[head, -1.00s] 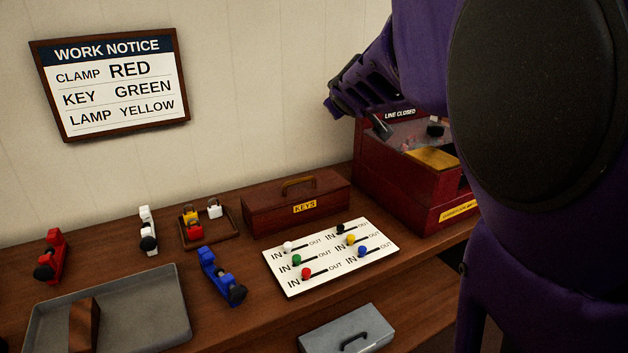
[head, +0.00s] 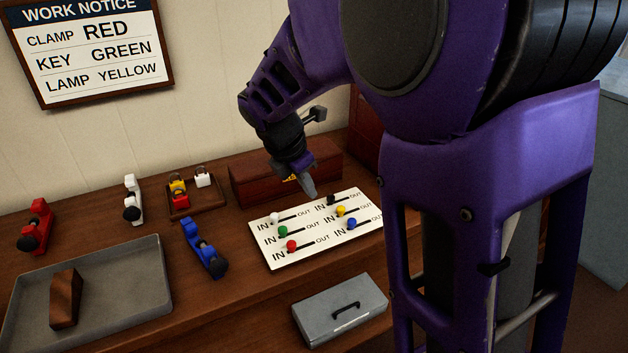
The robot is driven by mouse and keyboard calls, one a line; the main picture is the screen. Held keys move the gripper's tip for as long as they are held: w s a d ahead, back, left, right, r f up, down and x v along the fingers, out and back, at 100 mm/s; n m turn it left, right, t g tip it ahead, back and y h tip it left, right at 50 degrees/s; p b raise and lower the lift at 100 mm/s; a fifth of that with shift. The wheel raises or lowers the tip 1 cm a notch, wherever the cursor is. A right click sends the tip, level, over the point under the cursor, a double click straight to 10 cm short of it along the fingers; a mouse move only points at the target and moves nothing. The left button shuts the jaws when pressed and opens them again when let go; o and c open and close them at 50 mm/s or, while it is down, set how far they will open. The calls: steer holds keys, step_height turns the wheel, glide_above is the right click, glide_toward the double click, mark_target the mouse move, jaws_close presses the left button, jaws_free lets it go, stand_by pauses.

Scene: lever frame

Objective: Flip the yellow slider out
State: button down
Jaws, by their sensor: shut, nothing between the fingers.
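The yellow slider (head: 341,211) is a round knob on the white slider board (head: 318,245), in the right column, middle row. It sits at the left, IN end of its black slot. The black slider (head: 331,200) is behind it and the blue slider (head: 351,224) in front. The white (head: 275,218), green (head: 283,231) and red (head: 291,245) sliders stand in the left column, also at their IN ends. My gripper (head: 309,190) points down above the back edge of the board, left of the yellow slider and apart from it. It is shut and empty.
The red KEYS box (head: 250,186) stands behind the board, partly hidden by my gripper. A grey box (head: 340,310) with a handle is in front. Clamps, a padlock tray (head: 197,212) and a grey tray (head: 130,310) lie to the left.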

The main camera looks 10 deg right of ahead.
mark_target(341, 211)
steer(key=shift+s+a+f+n+g, duration=0.15)
steer(key=shift+s+f+n+g, duration=0.2)
steer(key=shift+s+n, duration=0.25)
steer(key=b+x, duration=0.2)
steer(key=x, duration=0.7)
steer(key=shift+w+f, duration=0.1)
steer(key=shift+f, duration=0.2)
steer(key=w+d, duration=0.2)
steer(key=shift+d+f, duration=0.2)
steer(key=shift+d, duration=0.1)
steer(key=shift+w+d, duration=0.3)
steer(key=shift+d, duration=0.1)
